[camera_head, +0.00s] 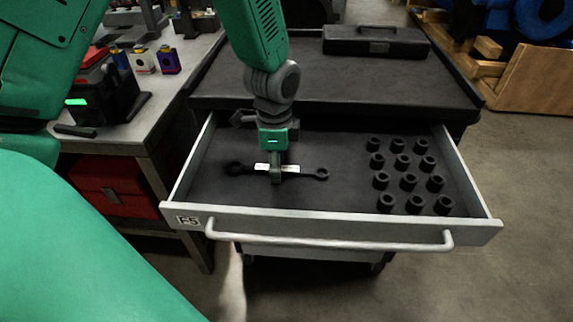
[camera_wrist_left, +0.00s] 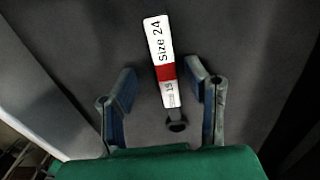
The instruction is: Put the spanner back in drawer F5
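Drawer F5 (camera_head: 330,226) is pulled out of the black cabinet, with its label at the front left. The dark spanner (camera_head: 308,173) lies crosswise in the left part of the drawer, with a white label on its shaft. In the left wrist view the spanner's label (camera_wrist_left: 158,40) reads "Size 24" and has a red band. My left gripper (camera_head: 276,176) points down over the middle of the spanner and hides part of it. In the wrist view its fingers (camera_wrist_left: 163,85) are open, with a gap on each side of the spanner. My right gripper is not in view.
Several black sockets (camera_head: 381,180) stand in rows in the drawer's right part. A black case (camera_head: 375,41) lies on the cabinet top. A workbench (camera_head: 170,95) with small bottles stands at left, a red box (camera_head: 115,187) below it.

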